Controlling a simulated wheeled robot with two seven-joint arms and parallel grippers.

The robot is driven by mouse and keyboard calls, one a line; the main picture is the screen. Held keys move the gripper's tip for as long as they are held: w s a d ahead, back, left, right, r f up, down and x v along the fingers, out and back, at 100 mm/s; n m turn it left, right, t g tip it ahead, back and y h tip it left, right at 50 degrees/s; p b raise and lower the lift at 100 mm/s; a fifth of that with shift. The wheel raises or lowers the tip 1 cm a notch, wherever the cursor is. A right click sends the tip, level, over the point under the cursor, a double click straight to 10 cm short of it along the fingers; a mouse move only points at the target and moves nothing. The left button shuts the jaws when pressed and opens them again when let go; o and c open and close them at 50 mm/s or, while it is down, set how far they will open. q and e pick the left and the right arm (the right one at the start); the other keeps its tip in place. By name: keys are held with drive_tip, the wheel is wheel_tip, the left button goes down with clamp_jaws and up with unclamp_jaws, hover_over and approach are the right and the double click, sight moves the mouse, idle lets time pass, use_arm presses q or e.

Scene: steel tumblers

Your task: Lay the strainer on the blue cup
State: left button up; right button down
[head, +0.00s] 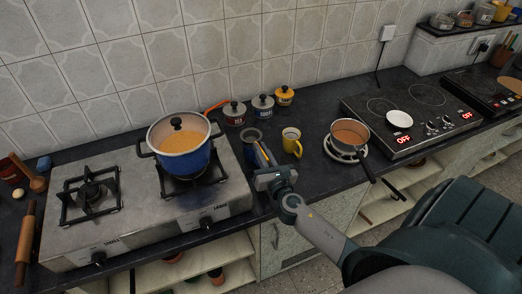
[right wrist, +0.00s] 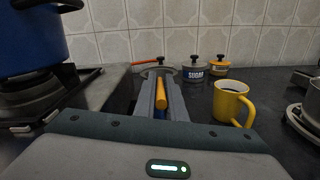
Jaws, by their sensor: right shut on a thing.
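My right gripper (head: 260,150) is shut on the orange handle (right wrist: 161,92) of the strainer (right wrist: 157,72), whose grey rim shows just past the fingertips in the right wrist view. The blue cup (head: 250,134) stands on the dark counter right of the stove, at the fingertips in the head view. The strainer's bowl is at the cup's mouth; I cannot tell whether it touches the rim. The fingers mostly hide the cup in the right wrist view. My left gripper is not in view.
A yellow mug (head: 291,142) stands close right of my gripper. A blue pot (head: 183,147) sits on the gas stove at left. Lidded jars (head: 263,106) stand behind, by the wall. A saucepan (head: 350,133) stands further right. Some counter is clear between mug and saucepan.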

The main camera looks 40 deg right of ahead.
drive_tip(key=shift+f+b, duration=1.1)
drive_tip(key=shift+f, duration=0.2)
idle(0.4)
drive_tip(key=c, duration=1.7)
unclamp_jaws()
drive_tip(key=shift+c, duration=0.2)
drive_tip(key=shift+s, duration=0.1)
drive_tip(key=b+v, duration=0.4)
drive_tip(key=v, duration=1.3)
drive_tip(key=shift+s+a, duration=0.1)
